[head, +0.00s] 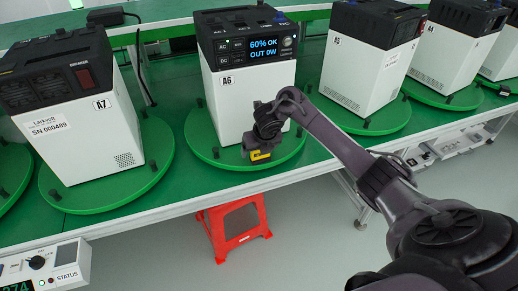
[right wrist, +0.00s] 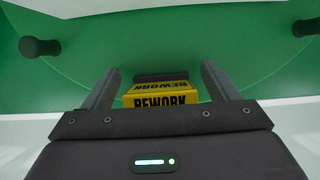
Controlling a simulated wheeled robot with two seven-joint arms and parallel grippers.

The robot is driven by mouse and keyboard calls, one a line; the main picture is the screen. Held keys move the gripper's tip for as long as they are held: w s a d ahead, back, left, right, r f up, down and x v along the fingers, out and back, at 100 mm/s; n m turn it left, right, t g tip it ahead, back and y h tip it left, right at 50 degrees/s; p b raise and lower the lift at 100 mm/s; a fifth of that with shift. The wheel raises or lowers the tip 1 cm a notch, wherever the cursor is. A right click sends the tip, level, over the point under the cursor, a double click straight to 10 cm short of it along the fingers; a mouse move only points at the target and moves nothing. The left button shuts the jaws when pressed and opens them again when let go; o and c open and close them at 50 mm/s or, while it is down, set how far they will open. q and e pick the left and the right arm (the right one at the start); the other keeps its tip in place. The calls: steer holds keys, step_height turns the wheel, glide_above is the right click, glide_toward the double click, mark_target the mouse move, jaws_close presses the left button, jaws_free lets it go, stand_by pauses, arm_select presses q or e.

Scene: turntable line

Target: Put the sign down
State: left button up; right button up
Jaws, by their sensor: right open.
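The sign is a small yellow tent-shaped piece with black "REWORK" lettering, and it shows in the right wrist view (right wrist: 160,99). In the head view the yellow sign (head: 260,155) is at the front edge of the green turntable (head: 205,150) under unit A6 (head: 240,100). My right gripper (head: 257,146) is directly over it. In the right wrist view my right gripper (right wrist: 160,80) is open, with one finger on each side of the sign and a gap at both sides. The sign's underside is hidden, but it appears to rest on the turntable. My left gripper is out of view.
Unit A7 (head: 85,120) stands on a turntable to the left, unit A5 (head: 360,70) on one to the right. Dark pegs (right wrist: 38,47) stick up from the turntable rim. A red stool (head: 232,228) stands on the floor below the line's edge.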

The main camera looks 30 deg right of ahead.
steer(key=shift+r, duration=0.1)
steer(key=v, duration=0.5)
steer(key=shift+r+p, duration=0.2)
steer(key=shift+p, duration=0.15)
steer(key=p+v, duration=0.4)
steer(key=v, duration=0.2)
steer(key=shift+s+r, duration=0.25)
steer(key=shift+s, duration=0.05)
